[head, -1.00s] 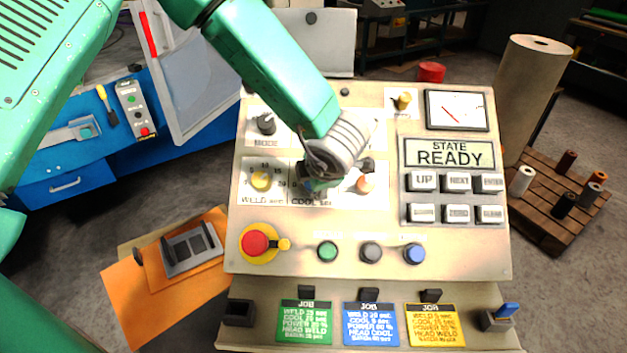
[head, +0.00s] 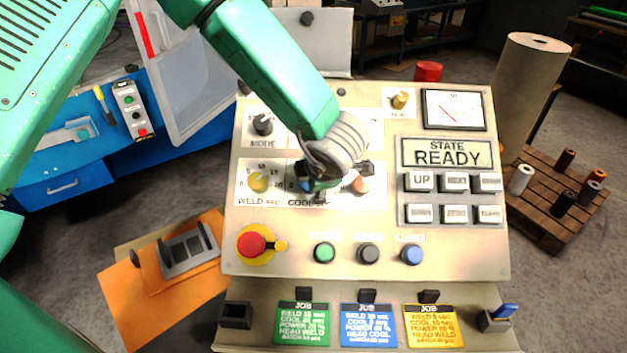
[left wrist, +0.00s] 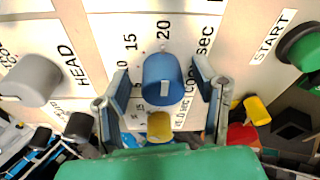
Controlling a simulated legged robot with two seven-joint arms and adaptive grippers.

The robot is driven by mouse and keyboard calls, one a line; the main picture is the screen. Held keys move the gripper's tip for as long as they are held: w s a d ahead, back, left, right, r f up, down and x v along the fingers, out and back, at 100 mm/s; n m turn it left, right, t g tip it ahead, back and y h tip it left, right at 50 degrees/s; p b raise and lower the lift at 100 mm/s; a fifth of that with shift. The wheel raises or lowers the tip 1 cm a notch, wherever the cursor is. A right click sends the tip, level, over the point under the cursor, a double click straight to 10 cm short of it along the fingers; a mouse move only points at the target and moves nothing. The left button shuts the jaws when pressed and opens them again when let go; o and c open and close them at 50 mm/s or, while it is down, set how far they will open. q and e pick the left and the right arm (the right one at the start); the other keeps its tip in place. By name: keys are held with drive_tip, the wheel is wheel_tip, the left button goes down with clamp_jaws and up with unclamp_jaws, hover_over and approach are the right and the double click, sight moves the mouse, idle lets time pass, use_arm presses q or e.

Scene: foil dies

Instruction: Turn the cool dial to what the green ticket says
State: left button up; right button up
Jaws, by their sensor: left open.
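The green ticket (head: 302,323) stands at the left of the row of tickets on the panel's front ledge. Its small lettering has a COOL line that looks like 20 sec, though blurred. The cool dial (left wrist: 162,82) is a blue knob with a pale mark; scale numbers including 15 and 20 show beyond it. I cannot tell which number it points to. My left gripper (left wrist: 163,86) is open, with one finger on each side of the dial; contact is unclear. In the head view my left gripper (head: 322,178) covers most of the dial.
The yellow weld dial (head: 258,182) is left of the cool dial, and an orange-pink knob (head: 362,182) is right of it. Below are the red emergency button (head: 251,245) and green, grey and blue buttons. The display (head: 448,154) reads STATE READY.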

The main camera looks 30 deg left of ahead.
use_arm(q)
drive_tip(key=shift+s+r, duration=0.1)
drive_tip(key=shift+r, duration=0.05)
drive_tip(key=shift+s+d+r, duration=0.2)
drive_tip(key=shift+r, duration=0.1)
drive_tip(key=v, duration=1)
drive_tip(key=shift+d+r, duration=0.25)
drive_tip(key=shift+r, duration=0.1)
